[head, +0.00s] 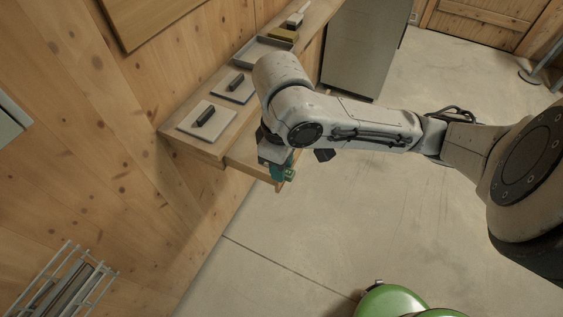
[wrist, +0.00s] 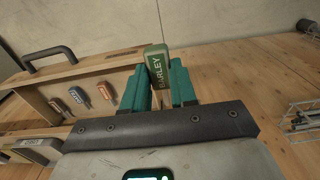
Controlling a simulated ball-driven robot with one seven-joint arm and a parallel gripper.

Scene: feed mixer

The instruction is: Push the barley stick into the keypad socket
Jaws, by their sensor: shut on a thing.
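The green barley stick (wrist: 156,62), marked "BARLEY", stands between the teal fingers of my gripper (wrist: 158,88) in the wrist view. My gripper is shut on it, and the stick's top sticks out past the fingertips. In the head view my gripper (head: 280,170) hangs at the open drawer (head: 245,163) under the wall shelf, with the stick's green end (head: 290,175) just showing. I cannot make out the keypad socket in either view.
Several coloured sticks (wrist: 79,95) lie in the drawer, which has a dark handle (wrist: 48,55). The shelf (head: 183,143) carries pale plates with black handles, a grey tray (head: 262,50) and a yellow block (head: 283,35). A wire rack (head: 68,280) is at lower left.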

